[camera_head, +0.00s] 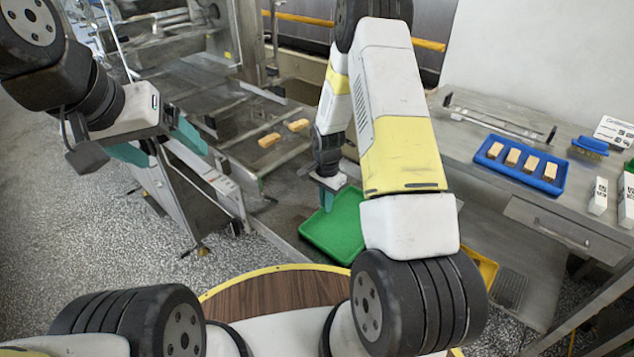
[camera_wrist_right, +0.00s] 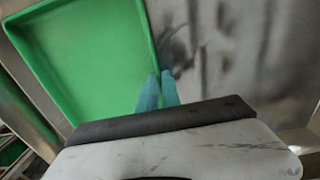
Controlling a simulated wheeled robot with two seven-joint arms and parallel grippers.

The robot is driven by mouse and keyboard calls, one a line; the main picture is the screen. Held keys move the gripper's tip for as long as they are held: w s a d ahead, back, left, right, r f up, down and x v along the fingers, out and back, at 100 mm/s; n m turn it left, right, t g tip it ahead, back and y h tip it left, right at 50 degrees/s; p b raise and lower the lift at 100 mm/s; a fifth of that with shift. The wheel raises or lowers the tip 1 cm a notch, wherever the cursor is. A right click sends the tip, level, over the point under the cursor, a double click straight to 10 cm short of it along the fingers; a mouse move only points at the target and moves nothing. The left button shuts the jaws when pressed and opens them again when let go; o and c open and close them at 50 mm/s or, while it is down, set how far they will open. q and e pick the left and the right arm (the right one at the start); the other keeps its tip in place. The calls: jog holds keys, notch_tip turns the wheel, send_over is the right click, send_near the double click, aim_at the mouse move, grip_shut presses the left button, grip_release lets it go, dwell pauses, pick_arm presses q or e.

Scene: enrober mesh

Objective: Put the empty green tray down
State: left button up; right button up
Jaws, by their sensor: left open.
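The green tray (camera_head: 335,228) is empty and sits low, at the centre of the head view, beside the steel frame. It fills the left of the right wrist view (camera_wrist_right: 85,60). My right gripper (camera_head: 328,196) points down at the tray's rim. In the wrist view its teal fingertips (camera_wrist_right: 158,88) are close together with the rim between them, so it looks shut on the rim. My arm hides part of the tray, and I cannot tell whether its underside touches the steel surface. My left gripper (camera_head: 157,145) is open and empty, over the left side of the machine.
A blue tray (camera_head: 521,166) with several tan bars stands on the steel bench at right, near a small blue object (camera_head: 590,147) and white cartons (camera_head: 599,195). A yellow tray (camera_head: 487,268) shows behind my right arm.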

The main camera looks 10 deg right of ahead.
jog(key=shift+o, duration=1.4)
jog(key=shift+r, duration=0.1)
jog(key=s+r+n+t, duration=0.1)
jog(key=s+r+n, duration=0.15)
jog(key=r, duration=2.15)
jog(key=s+a+r+n+t+y, duration=0.1)
jog(key=s+r+n, duration=0.3)
jog(key=s+r, duration=0.4)
jog(key=s+a+r+n+t+y, duration=0.1)
jog(key=s+r+n+t, duration=0.3)
jog(key=s+r, duration=0.4)
jog(key=s, duration=0.5)
jog(key=shift+s, duration=0.4)
jog(key=shift+n, duration=0.25)
